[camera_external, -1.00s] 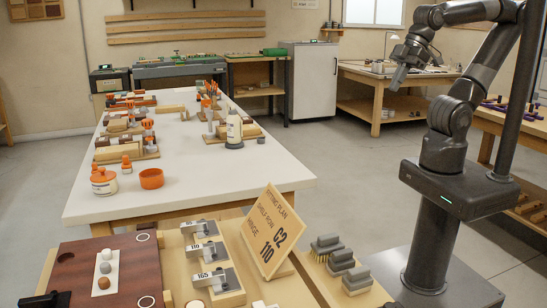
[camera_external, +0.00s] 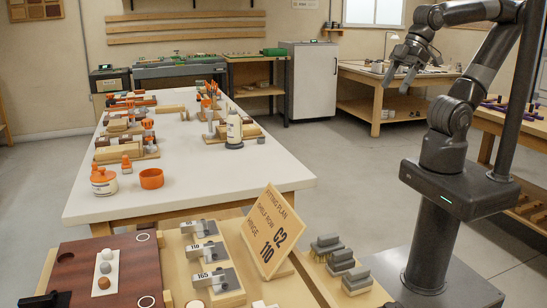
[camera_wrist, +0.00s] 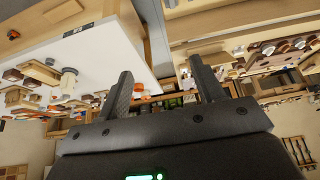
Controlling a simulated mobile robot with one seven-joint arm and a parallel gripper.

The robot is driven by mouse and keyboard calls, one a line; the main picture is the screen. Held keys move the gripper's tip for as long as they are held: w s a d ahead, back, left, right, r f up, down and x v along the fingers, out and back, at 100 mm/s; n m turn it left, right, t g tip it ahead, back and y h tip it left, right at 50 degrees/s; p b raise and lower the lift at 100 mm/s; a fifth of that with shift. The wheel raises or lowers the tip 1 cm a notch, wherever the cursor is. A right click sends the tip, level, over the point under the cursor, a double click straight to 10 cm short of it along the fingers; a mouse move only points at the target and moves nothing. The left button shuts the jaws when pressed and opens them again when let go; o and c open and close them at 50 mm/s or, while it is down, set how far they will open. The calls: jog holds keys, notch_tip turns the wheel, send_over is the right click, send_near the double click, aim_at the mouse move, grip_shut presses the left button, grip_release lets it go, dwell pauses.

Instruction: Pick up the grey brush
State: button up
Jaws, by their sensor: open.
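I cannot tell which is the grey brush meant. My gripper (camera_external: 398,82) is open and empty, raised in the air well behind and above them. In the wrist view, its two fingers (camera_wrist: 163,82) stand apart with nothing between them; the blocks cannot be made out there.
A tilted wooden sign (camera_external: 272,232) stands left of the blocks, beside numbered grey hinge pieces (camera_external: 207,253). A dark red board (camera_external: 130,262) lies further left. A long white table (camera_external: 205,180) holds orange and white containers and wood parts. The floor between table and arm is clear.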

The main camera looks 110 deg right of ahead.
jog(key=w+a+f, duration=0.1)
jog(key=w+f, duration=0.4)
jog(key=w, duration=0.3)
jog(key=g, duration=0.1)
send_over(330, 235)
jog(key=s, duration=0.3)
notch_tip(330, 235, down, 32)
jog(key=shift+w+r, duration=0.1)
jog(key=shift+x, duration=4.75)
jog(key=shift+w, duration=0.1)
jog(key=shift+c, duration=0.2)
jog(key=c, duration=0.8)
